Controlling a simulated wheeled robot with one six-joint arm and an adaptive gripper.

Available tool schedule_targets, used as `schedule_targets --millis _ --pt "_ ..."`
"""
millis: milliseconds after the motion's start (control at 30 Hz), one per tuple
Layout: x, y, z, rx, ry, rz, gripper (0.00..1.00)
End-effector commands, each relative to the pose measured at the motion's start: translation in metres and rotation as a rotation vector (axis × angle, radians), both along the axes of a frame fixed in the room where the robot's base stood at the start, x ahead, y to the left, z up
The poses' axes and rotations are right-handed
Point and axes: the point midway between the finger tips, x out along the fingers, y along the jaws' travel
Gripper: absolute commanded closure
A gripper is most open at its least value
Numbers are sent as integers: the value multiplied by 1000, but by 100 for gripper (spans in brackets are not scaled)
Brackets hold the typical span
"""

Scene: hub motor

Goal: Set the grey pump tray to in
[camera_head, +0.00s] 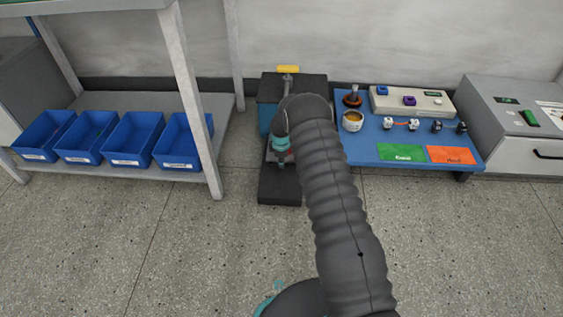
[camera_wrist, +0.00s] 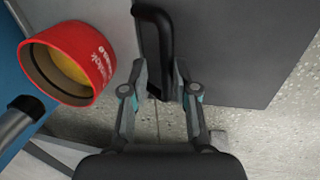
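In the wrist view, a grey panel (camera_wrist: 225,50) carries a black bar handle (camera_wrist: 167,40). It appears to be the front of the pump tray; I cannot tell how far in or out it is. My gripper (camera_wrist: 160,78) has one finger on each side of the handle's lower part, partly closed. I cannot tell whether the pads touch the bar.
A red cylinder (camera_wrist: 75,62) with a yellow inside is close left of my gripper. A blue table (camera_head: 360,150) with parts and a grey machine (camera_head: 500,120) stand right. A rack with blue bins (camera_head: 135,140) stands left. Open floor (camera_head: 180,260) lies in front.

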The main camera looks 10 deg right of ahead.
Motion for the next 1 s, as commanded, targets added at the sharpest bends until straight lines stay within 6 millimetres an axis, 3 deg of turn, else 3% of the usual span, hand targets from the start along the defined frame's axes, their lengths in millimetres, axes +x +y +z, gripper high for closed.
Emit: schedule_targets --millis 467,1000 --pt "-3 4 9 0 4 3 61" --pt "-19 5 101 0 1 0 61"
